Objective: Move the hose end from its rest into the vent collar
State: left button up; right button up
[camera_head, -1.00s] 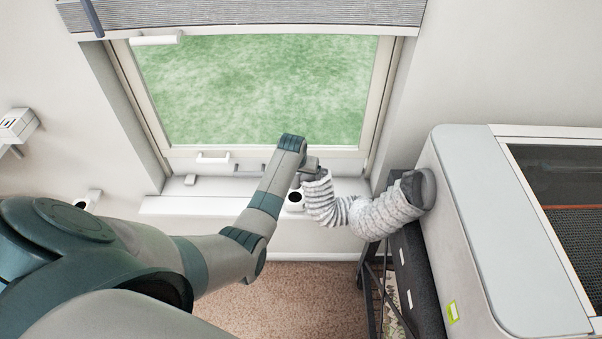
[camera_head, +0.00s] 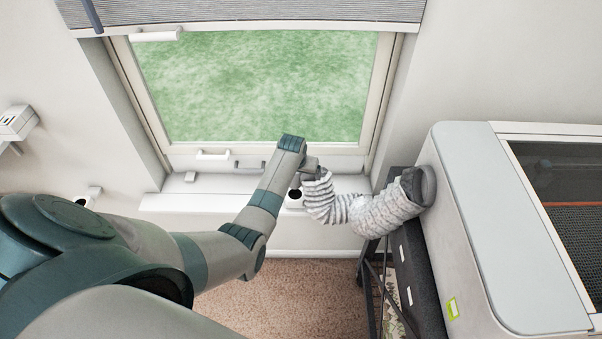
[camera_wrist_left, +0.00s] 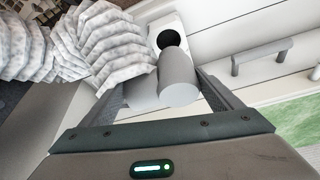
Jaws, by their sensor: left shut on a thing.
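My left gripper (camera_head: 311,165) is at the window sill, shut on the end of the pale ribbed hose (camera_head: 384,212). In the left wrist view, the grey cylindrical hose end (camera_wrist_left: 178,80) sits between the fingers of the left gripper (camera_wrist_left: 165,98), with the ribbed hose (camera_wrist_left: 100,45) running off to the left. A white fitting with a round dark opening (camera_head: 294,195) stands on the sill just below the gripper; it also shows right behind the hose end in the left wrist view (camera_wrist_left: 168,38). Whether the two touch is unclear. The right gripper is out of view.
The hose joins a large grey-white machine (camera_head: 465,230) at the right, beside a dark stand (camera_head: 415,270). The window (camera_head: 250,85) has a handle (camera_head: 213,155) on its lower frame. Another white fitting with a dark opening (camera_head: 88,197) is at the left wall. The left sill is mostly clear.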

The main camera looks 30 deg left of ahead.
aim_at(301, 182)
pick_arm(q)
jog(key=shift+f+b, duration=0.45)
jog(key=shift+f, duration=0.45)
jog(key=shift+f+b, duration=0.5)
jog(key=shift+f, duration=0.35)
jog(key=shift+f+b, duration=0.3)
jog(key=shift+f, duration=0.15)
jog(key=shift+f, duration=0.15)
jog(key=shift+p, duration=0.35)
jog(key=shift+f, duration=0.1)
dwell(0.5)
jog(key=shift+f+b, duration=0.3)
jog(key=shift+f, duration=0.2)
dwell(0.7)
